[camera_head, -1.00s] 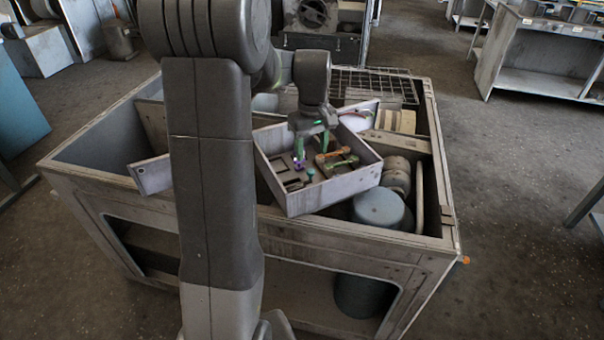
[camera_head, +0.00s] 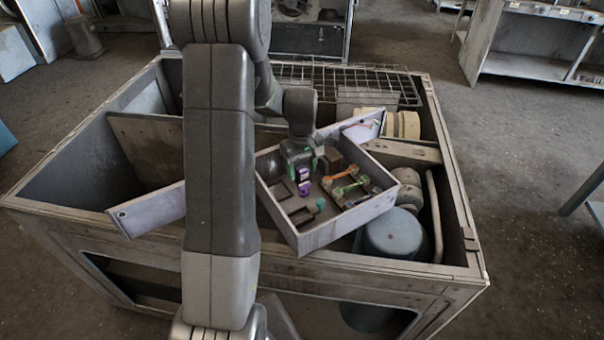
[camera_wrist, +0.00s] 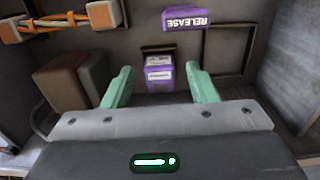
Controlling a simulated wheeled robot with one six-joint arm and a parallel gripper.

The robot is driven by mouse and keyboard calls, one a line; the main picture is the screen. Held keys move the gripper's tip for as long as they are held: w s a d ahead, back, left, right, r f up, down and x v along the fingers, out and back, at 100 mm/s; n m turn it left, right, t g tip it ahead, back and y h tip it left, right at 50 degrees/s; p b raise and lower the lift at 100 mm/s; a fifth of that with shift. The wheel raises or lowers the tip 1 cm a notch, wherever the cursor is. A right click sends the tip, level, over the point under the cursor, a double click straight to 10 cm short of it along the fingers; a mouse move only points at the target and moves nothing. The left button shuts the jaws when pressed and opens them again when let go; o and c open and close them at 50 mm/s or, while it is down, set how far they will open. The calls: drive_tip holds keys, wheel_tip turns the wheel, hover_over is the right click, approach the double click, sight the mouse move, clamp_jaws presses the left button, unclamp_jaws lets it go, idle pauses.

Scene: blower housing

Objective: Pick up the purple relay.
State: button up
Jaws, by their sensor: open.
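The purple relay (camera_wrist: 159,75), a small block with a pale label on top, stands on the grey tray floor. It also shows in the head view (camera_head: 303,173). My gripper (camera_wrist: 161,88) is open and empty, with one green finger on each side of the relay in the wrist view. I cannot tell whether either finger touches it. In the head view my gripper (camera_head: 302,163) is low inside the tray. A second purple piece (camera_wrist: 186,17), lettered RELEASE upside down, lies just beyond the relay; it shows too in the head view (camera_head: 305,189).
The tray (camera_head: 323,236) has raised walls and rests over an open bin (camera_head: 130,263). Brown blocks (camera_wrist: 62,84) stand left of my fingers in the wrist view. An orange-ended linkage (camera_wrist: 46,27) lies farther off. A dark square frame (camera_wrist: 229,52) is empty.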

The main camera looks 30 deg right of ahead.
sight(302, 169)
drive_tip(key=c, duration=0.9)
drive_tip(key=shift+r, duration=0.15)
wheel_tip(302, 169, up, 10)
drive_tip(key=shift+f+b, duration=0.15)
drive_tip(key=shift+b, duration=0.3)
